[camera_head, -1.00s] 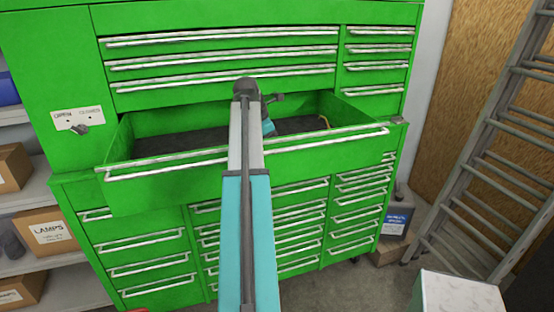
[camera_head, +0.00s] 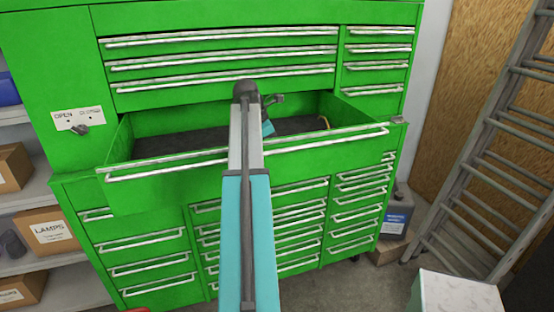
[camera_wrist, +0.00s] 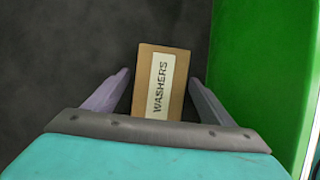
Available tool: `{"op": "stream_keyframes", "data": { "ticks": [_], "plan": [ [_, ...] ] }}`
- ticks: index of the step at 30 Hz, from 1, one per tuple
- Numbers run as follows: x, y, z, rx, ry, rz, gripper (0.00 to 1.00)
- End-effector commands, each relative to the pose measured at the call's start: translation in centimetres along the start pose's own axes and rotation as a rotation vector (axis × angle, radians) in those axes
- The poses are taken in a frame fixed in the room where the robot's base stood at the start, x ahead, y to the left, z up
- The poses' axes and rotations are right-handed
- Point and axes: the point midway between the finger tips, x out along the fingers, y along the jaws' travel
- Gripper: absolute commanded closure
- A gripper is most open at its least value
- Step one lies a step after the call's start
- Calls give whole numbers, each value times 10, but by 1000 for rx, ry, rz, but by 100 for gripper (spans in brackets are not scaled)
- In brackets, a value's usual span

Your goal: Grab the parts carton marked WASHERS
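The carton marked WASHERS (camera_wrist: 161,85) is a small brown box with a white label, lying on the dark floor of the open drawer in the wrist view. My gripper (camera_wrist: 160,85) is open, with one finger on each side of the carton and a gap visible at both sides. The fingers are beside its lower part in that view. In the head view my arm hides the carton, and the gripper (camera_head: 268,128) shows only partly, reaching down into the green drawer (camera_head: 330,143).
The drawer's green wall (camera_wrist: 258,75) runs close to the right of the gripper in the wrist view. The green cabinet (camera_head: 50,110) has several shut drawers above and below. A ladder (camera_head: 480,160) leans at the right. A carton marked LAMPS (camera_head: 48,232) sits on the left shelf.

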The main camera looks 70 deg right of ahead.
Motion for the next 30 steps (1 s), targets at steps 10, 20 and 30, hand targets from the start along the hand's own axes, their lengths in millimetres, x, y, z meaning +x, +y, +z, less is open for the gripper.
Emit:
{"op": "stream_keyframes", "data": {
  "ticks": [10,20,30],
  "plan": [
    [0,0,0,0,-1,0,77],
    [0,0,1,1,-1,0,77],
    [-18,2,9,3,-2,2,77]
  ]
}}
